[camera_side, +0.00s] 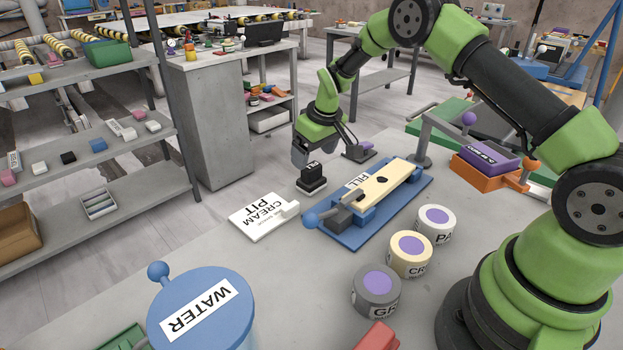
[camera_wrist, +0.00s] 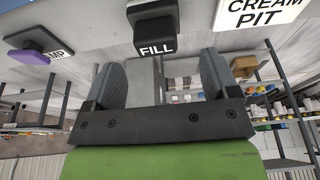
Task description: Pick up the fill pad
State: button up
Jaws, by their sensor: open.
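The fill pad (camera_side: 312,185) is a small black block with a raised handle. It stands upright on the grey slab left of the blue fixture in the side view. In the wrist view the fill pad (camera_wrist: 154,25) shows at the top centre with its white FILL lettering towards me. My gripper (camera_side: 301,154) hangs just above and to the left of the pad in the side view. In the wrist view my gripper (camera_wrist: 161,68) has its two dark fingers spread apart, with nothing held between them. The pad appears beyond the fingertips, roughly between their lines.
A white CREAM PIT plate (camera_side: 264,217) lies left of the pad. A blue fixture (camera_side: 350,235) with a cream slab (camera_side: 385,185) stands right of it. Several labelled pots, including a grey one (camera_side: 377,290), stand in front.

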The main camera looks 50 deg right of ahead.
aim_at(312, 166)
jog(key=x, duration=0.4)
jog(key=shift+d+f, duration=0.2)
jog(key=shift+f, duration=0.25)
jog(key=c, duration=1)
notch_tip(312, 166, up, 10)
jog(key=shift+r, duration=0.1)
jog(key=shift+c, duration=0.2)
jog(key=o, duration=0.3)
jog(key=shift+c, duration=0.9)
